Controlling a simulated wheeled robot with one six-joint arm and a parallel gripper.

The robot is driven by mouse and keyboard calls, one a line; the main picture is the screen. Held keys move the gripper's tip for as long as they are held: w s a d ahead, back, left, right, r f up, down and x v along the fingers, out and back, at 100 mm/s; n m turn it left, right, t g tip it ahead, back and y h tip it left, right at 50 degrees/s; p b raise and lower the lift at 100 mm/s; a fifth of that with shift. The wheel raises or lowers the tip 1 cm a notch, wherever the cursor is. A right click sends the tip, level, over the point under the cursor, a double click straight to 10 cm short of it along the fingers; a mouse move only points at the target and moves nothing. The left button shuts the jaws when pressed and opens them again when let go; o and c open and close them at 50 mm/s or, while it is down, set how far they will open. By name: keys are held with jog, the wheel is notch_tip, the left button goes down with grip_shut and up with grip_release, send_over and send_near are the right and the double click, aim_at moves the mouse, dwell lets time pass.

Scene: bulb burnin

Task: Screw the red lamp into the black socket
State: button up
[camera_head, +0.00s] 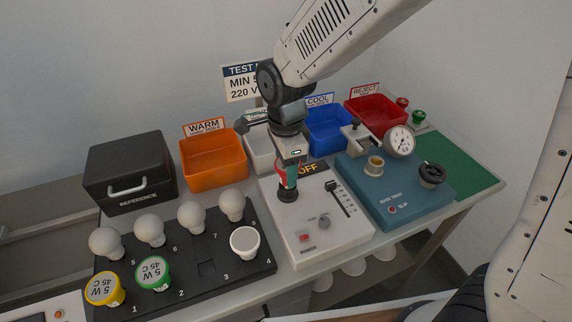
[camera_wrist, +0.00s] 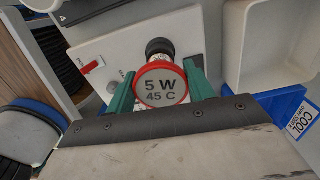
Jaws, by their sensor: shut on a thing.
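The red lamp (camera_wrist: 160,84) has a red rim and a face marked "5 W 45 C" in the wrist view. My gripper (camera_wrist: 160,92) is shut on it, with a green finger on each side. In the head view my gripper (camera_head: 289,172) points down above the white test panel (camera_head: 318,220), and the lamp (camera_head: 293,171) shows only in part between the fingers. The black socket (camera_head: 288,195) stands on the panel directly below the lamp. It also shows behind the lamp in the wrist view (camera_wrist: 159,46). I cannot tell whether the lamp's base is seated in the socket.
A black numbered rack (camera_head: 207,268) at the front left holds several lamps. An orange WARM bin (camera_head: 213,176), a blue COOL bin (camera_head: 330,142) and a red REJECT bin (camera_head: 375,117) stand behind. A teal torque device (camera_head: 400,200) stands right of the panel. A black REFERENCE box (camera_head: 128,170) stands at left.

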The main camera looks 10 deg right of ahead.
jog(key=shift+w, duration=0.1)
jog(key=o, duration=0.9)
jog(key=shift+c, duration=0.2)
jog(key=n, duration=0.6)
jog(key=shift+d, duration=0.1)
jog(key=n, duration=0.5)
jog(key=shift+s+d+n, duration=0.1)
jog(key=shift+s+n, duration=0.1)
jog(key=shift+n, duration=0.2)
jog(key=n, duration=0.6)
jog(key=shift+d, duration=0.1)
jog(key=n, duration=0.5)
jog(key=shift+s+d, duration=0.1)
jog(key=shift+c, duration=0.3)
